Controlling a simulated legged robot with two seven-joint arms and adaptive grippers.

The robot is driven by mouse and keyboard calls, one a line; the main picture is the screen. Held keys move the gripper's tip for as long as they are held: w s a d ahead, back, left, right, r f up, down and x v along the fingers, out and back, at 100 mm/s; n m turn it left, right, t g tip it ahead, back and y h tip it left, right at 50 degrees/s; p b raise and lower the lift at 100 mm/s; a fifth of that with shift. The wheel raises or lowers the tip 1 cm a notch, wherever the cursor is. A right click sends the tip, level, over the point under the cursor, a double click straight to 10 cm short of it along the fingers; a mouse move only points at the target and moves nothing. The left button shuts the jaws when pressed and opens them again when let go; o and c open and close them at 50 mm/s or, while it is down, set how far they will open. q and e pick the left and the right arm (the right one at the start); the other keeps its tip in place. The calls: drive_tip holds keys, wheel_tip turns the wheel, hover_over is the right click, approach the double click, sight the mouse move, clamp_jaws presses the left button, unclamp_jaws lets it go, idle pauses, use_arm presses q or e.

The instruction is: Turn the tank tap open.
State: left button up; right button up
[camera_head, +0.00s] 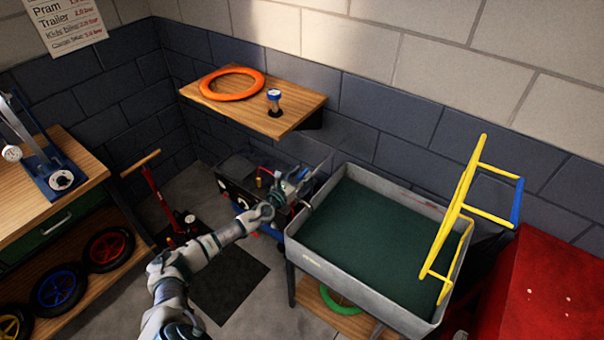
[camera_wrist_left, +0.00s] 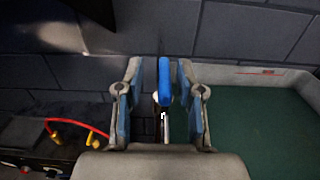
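The tank (camera_head: 375,215) is a grey basin with dark green water, right of centre in the head view; its rim and water also show at the right of the left wrist view (camera_wrist_left: 285,110). A blue lever, apparently the tap handle (camera_wrist_left: 165,82), stands upright in the left wrist view. My left gripper (camera_head: 300,182) is beside the tank's left rim. In the wrist view its two blue-padded fingers (camera_wrist_left: 161,95) are apart, with the lever between them in the picture and gaps on both sides. Contact does not show. The tap is hard to make out in the head view.
A black box with red hoses (camera_head: 240,180) stands left of the tank. A wooden shelf (camera_head: 305,92) with an orange ring (camera_head: 231,83) juts out above. A yellow frame (camera_head: 462,205) stands over the tank's right side. A red surface (camera_head: 555,285) is at right.

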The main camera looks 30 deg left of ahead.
use_arm(q)
drive_tip(key=shift+w+d, duration=0.3)
drive_tip(key=shift+w, duration=0.15)
drive_tip(key=shift+w+d+r, duration=0.15)
drive_tip(key=shift+d, duration=0.1)
use_arm(e)
drive_tip(key=shift+d+f, duration=0.15)
drive_tip(key=shift+d, duration=0.2)
use_arm(q)
drive_tip(key=shift+a, duration=0.1)
use_arm(e)
drive_tip(key=shift+a, duration=0.1)
use_arm(q)
drive_tip(key=shift+a, duration=0.35)
clamp_jaws()
drive_tip(key=shift+a, duration=0.1)
drive_tip(key=shift+d, duration=0.25)
use_arm(e)
drive_tip(key=shift+s+a, duration=0.2)
drive_tip(key=shift+a, duration=0.25)
